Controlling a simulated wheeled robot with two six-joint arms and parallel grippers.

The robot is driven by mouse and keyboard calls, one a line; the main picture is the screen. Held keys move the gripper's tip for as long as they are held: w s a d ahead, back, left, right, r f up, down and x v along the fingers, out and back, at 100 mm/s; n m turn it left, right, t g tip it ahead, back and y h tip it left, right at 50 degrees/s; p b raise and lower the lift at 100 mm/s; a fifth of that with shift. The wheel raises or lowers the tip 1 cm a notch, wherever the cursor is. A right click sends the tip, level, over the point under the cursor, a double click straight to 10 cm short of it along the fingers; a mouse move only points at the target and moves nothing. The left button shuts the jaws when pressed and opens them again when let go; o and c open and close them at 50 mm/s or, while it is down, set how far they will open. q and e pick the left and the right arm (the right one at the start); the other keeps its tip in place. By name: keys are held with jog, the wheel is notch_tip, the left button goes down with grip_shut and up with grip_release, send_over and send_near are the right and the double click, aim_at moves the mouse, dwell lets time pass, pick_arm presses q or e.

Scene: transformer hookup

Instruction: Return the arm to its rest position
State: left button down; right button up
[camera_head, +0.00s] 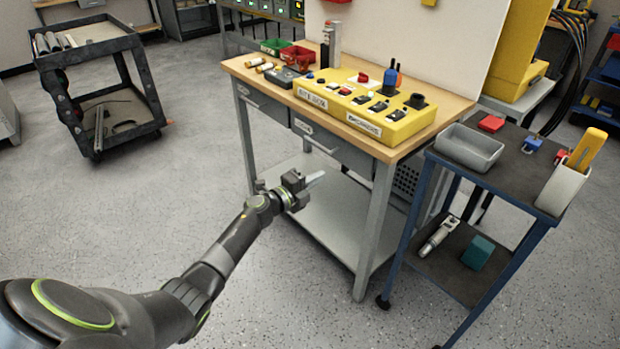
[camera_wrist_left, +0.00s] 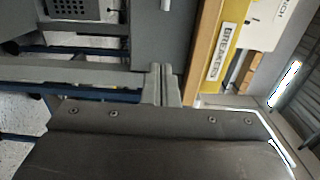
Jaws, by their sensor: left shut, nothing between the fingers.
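My left arm comes in from the lower left of the head view and stretches toward the workbench. Its gripper (camera_head: 314,181) is shut and empty, in front of the bench's drawers and below the tabletop. In the left wrist view the closed fingers (camera_wrist_left: 162,84) show upright at the centre, with the bench frame and the yellow panel's edge (camera_wrist_left: 222,50) beyond. The gripper appears apart from the bench, though the exact gap is hard to tell. My right gripper is in neither view.
The wooden workbench (camera_head: 455,104) carries a yellow switch panel (camera_head: 345,98), red and green bins and small parts. A blue-framed cart (camera_head: 510,180) with a grey tray (camera_head: 468,148) stands at right. A black cart (camera_head: 85,50) stands at the back left. The floor between is clear.

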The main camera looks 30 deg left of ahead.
pick_arm(q)
jog(key=s+a+f+n+g+y+p, duration=0.35)
jog(key=s+f+n, duration=0.45)
jog(key=s+f, duration=0.55)
jog(key=s+a+f+n+g+y+p, duration=0.25)
jog(key=s+f+n+y, duration=0.35)
jog(key=s+f, duration=0.8)
jog(key=s+d+f+n+g+p, duration=0.1)
jog(key=s+f+n+g, duration=0.2)
jog(key=s, duration=0.8)
jog(key=s+d+f+n+g+h, duration=0.1)
jog(key=s+d+f+n+g, duration=0.1)
jog(key=s, duration=0.9)
jog(key=s+d+f+n+g+p, duration=0.1)
jog(key=s+f+n+g, duration=0.3)
jog(key=s, duration=0.8)
notch_tip(320, 180, down, 2)
jog(key=shift+d+f+p, duration=0.1)
jog(key=shift+d+p, duration=0.25)
jog(key=shift+d, duration=0.4)
jog(key=shift+h, duration=0.25)
